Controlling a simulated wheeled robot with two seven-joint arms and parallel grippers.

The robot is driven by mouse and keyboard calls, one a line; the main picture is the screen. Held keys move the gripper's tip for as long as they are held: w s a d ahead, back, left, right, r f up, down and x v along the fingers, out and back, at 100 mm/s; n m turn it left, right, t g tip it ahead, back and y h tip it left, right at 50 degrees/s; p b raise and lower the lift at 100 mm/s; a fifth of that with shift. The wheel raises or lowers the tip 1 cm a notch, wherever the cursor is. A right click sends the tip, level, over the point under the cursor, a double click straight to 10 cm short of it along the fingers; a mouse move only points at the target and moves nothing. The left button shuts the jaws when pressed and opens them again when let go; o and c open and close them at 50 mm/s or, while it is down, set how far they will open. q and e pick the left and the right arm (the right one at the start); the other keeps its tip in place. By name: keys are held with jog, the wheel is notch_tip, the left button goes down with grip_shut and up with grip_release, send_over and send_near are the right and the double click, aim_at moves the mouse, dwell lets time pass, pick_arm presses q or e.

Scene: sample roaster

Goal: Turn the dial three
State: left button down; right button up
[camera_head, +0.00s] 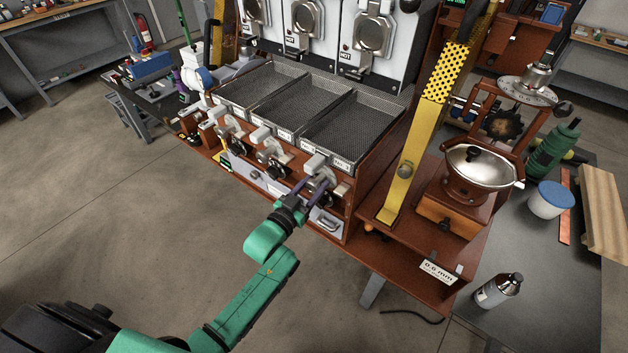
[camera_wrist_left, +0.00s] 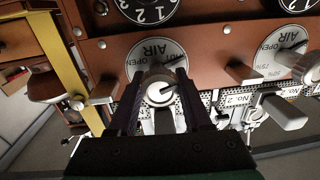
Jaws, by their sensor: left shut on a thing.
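The dial at the rightmost roaster station (camera_head: 321,174) is on the front of the wooden roaster frame, below the right mesh tray. In the left wrist view it shows as a pale round knob (camera_wrist_left: 160,93) with a dark mark, in front of a white plate marked AIR and OPEN (camera_wrist_left: 157,58). My left gripper (camera_head: 311,187) is shut on this knob, with one dark finger on each side in the left wrist view (camera_wrist_left: 160,82). The fingers hide part of the plate. The middle dial (camera_head: 272,158) and left dial (camera_head: 231,131) stand apart from the gripper. My right gripper is out of view.
A dial plate labelled near No. 2 (camera_wrist_left: 290,50) sits beside the held knob. Levers stick out close by, such as a grey one (camera_wrist_left: 284,112). A yellow chute (camera_head: 402,180) and a metal bowl (camera_head: 482,166) stand to the right. The floor in front is clear.

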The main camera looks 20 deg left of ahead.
pick_arm(q)
jog(key=shift+f+n+p, duration=0.25)
jog(key=shift+n+p, duration=0.1)
jog(key=shift+n, duration=0.65)
jog(key=c, duration=0.7)
grip_release()
jog(key=o, duration=0.3)
jog(key=shift+r, duration=0.15)
jog(key=shift+o, duration=0.2)
jog(key=shift+s, duration=0.15)
jog(key=b+v, duration=0.2)
jog(key=v, duration=1.2)
jog(key=shift+r, duration=0.15)
